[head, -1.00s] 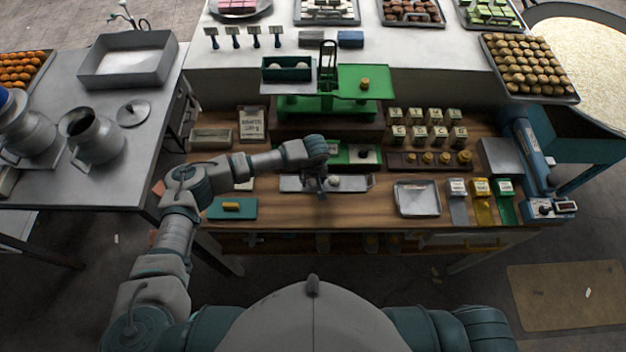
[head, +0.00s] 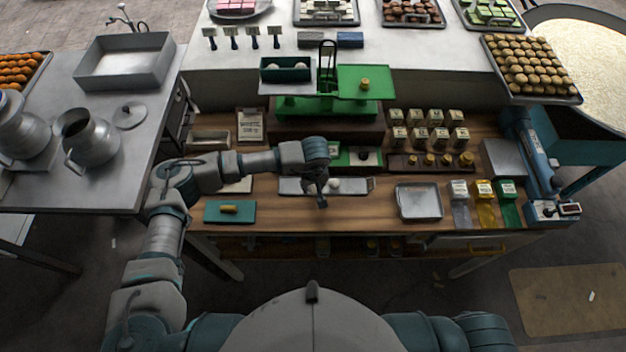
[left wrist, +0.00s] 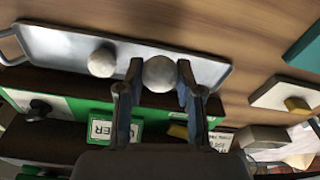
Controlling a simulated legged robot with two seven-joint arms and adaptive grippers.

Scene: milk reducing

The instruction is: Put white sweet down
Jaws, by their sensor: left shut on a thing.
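My left gripper (head: 321,202) is over the long metal tray (head: 356,187) on the wooden bench. In the left wrist view, my left gripper (left wrist: 157,88) is shut on a round white sweet (left wrist: 160,73), held between its fingertips. The held sweet appears over the tray (left wrist: 205,70); I cannot tell whether it touches it. A second white sweet (left wrist: 102,61) lies on the tray beside it, and it also shows in the head view (head: 335,184). The held sweet is hidden by the gripper in the head view. My right gripper is not in view.
The green scale (head: 325,107) stands behind the tray, with white sweets in its dark green pan (head: 285,72). A square metal tray (head: 419,201) and price-tagged scoops (head: 483,205) are to the right. A teal board (head: 229,212) lies to the left.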

